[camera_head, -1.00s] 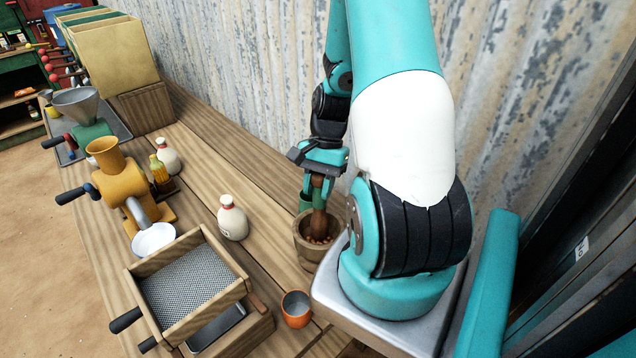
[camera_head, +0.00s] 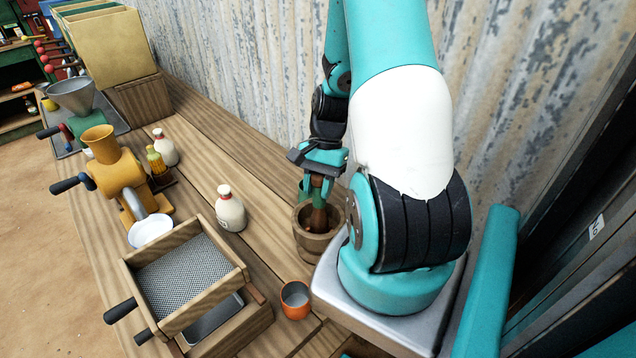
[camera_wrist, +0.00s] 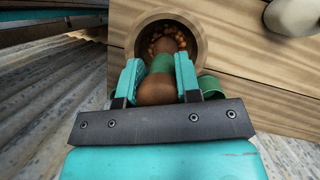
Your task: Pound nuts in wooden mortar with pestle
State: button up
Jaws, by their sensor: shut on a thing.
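My gripper (camera_head: 318,183) is shut on the wooden pestle (camera_head: 318,212), which has a green band around its shaft. The pestle's lower end is inside the wooden mortar (camera_head: 314,246) on the table. The wrist view shows the pestle's rounded top (camera_wrist: 158,90) between the two fingers of my gripper (camera_wrist: 159,75). Reddish-brown nuts (camera_wrist: 155,46) lie around the pestle's lower end inside the mortar's round rim (camera_wrist: 199,38). The pestle's very tip is hidden among the nuts.
A white bottle (camera_head: 230,212) and an orange cup (camera_head: 295,300) stand near the mortar. A wooden sieve box (camera_head: 190,283) and a yellow grinder (camera_head: 118,175) are to the left. A green cup (camera_wrist: 209,86) stands beside the mortar. The corrugated wall (camera_head: 240,70) is behind.

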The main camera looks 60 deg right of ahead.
jog(key=shift+f, duration=0.75)
notch_tip(320, 180, up, 4)
jog(key=p, duration=0.3)
jog(key=shift+p, duration=0.4)
grip_shut()
jog(key=shift+f, duration=0.15)
notch_tip(320, 180, down, 4)
jog(key=b, duration=0.3)
notch_tip(320, 180, up, 4)
jog(key=p, duration=0.4)
jog(key=shift+r, duration=0.2)
jog(key=shift+f, duration=0.15)
